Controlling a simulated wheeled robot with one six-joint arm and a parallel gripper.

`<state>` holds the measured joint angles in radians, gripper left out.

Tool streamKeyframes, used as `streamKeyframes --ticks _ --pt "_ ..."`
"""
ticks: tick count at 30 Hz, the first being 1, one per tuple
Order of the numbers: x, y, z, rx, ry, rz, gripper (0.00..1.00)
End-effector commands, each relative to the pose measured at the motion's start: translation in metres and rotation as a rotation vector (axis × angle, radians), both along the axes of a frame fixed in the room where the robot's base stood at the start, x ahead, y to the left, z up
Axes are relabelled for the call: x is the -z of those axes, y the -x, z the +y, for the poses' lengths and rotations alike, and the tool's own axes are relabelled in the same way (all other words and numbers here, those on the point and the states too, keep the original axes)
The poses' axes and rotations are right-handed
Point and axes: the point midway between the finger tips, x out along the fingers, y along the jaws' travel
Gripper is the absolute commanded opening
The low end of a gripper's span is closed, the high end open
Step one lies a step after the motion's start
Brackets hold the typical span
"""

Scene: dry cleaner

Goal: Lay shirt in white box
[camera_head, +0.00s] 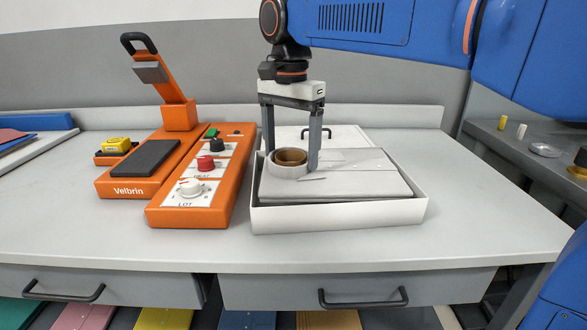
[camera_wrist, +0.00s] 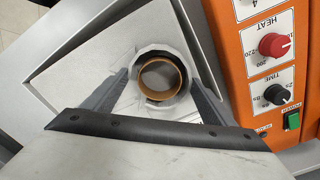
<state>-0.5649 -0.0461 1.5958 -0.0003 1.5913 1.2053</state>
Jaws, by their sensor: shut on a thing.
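A folded pale grey-white shirt (camera_head: 345,185) lies flat within the walls of the shallow white box (camera_head: 340,216) on the counter. Its round standing collar, brown inside, is at the shirt's back left corner. My gripper (camera_head: 291,160) points down with one finger on each side of the collar, shut on the shirt. In the wrist view, my gripper (camera_wrist: 160,75) has its fingers against the collar ring, and the pale shirt (camera_wrist: 85,75) spreads around it. The shirt's underside is hidden, so I cannot tell whether it rests fully on the box floor.
An orange control panel (camera_head: 203,175) with knobs stands close to the box's left. An orange press (camera_head: 140,170) with a raised black handle is further left. Blue and red folded items (camera_head: 20,138) lie at far left. The counter right of the box is clear.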

Motion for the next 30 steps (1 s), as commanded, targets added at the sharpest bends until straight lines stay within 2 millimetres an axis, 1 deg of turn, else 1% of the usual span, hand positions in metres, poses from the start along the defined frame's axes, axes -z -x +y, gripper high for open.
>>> streamKeyframes --ticks 4,9,12,23,24,25,26,30 --pt "0.009 0.0 0.0 0.0 0.001 0.001 0.36" --pt "0.033 0.0 0.0 0.001 0.001 0.002 0.36" --pt "0.042 0.0 0.0 0.001 0.001 0.001 0.36" --pt "0.045 0.0 0.0 0.001 0.0 0.0 0.36" --pt "0.044 0.0 0.0 0.001 0.0 0.0 0.88" --pt "0.044 0.0 0.0 0.001 0.0 0.0 0.95" --pt "0.044 0.0 0.0 0.001 0.0 0.0 0.97" --pt "0.044 0.0 0.0 0.001 0.0 0.0 0.97"
